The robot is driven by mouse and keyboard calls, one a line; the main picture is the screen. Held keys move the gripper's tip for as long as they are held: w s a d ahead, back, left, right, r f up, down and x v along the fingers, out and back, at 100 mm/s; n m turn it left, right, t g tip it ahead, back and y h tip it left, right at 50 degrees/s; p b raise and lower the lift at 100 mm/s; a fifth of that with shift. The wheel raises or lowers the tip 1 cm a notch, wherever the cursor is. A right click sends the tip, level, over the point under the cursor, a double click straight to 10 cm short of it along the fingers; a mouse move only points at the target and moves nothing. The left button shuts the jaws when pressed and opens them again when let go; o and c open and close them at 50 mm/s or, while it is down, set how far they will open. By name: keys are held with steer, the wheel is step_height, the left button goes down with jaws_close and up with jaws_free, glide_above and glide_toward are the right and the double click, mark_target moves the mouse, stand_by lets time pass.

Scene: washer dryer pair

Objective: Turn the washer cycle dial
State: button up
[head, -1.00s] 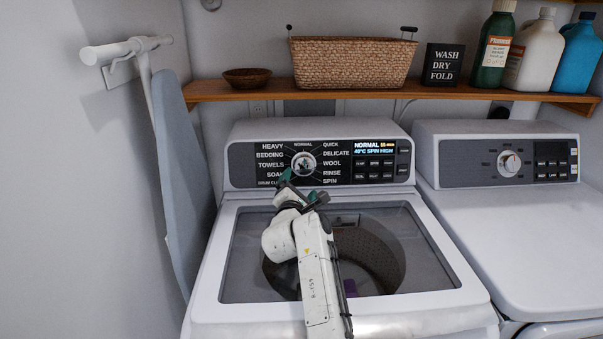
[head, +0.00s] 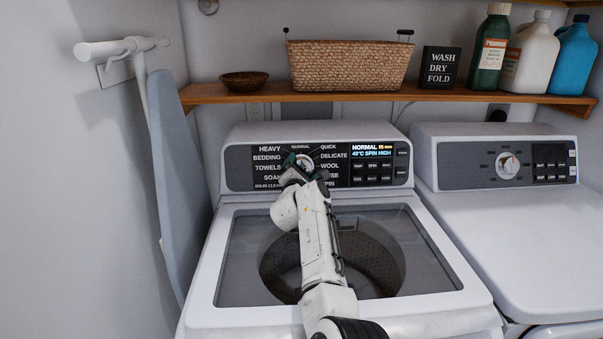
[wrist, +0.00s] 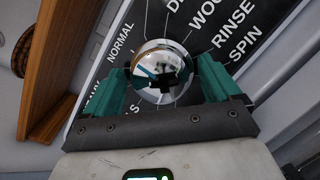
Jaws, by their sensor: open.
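The washer cycle dial (head: 304,163) is a round chrome knob on the dark control panel of the left machine, ringed by cycle names such as HEAVY, NORMAL and SPIN. In the wrist view the dial (wrist: 162,70) sits between the two green fingers of my gripper (wrist: 165,88). The fingers are open, one on each side of the dial. I cannot tell whether either finger touches it. In the head view my gripper (head: 301,168) is at the panel and covers the lower part of the dial. The washer display (head: 372,149) reads NORMAL, 40°C SPIN HIGH.
The washer lid (head: 250,265) below is closed with a glass window. A dryer (head: 465,230) stands at right with its own dial (head: 507,165). A wooden shelf (head: 230,95) above holds a basket (head: 345,65), a bowl and bottles. An ironing board (head: 178,180) leans at left.

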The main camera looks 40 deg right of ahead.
steer(key=c, duration=1)
steer(key=shift+c, duration=0.2)
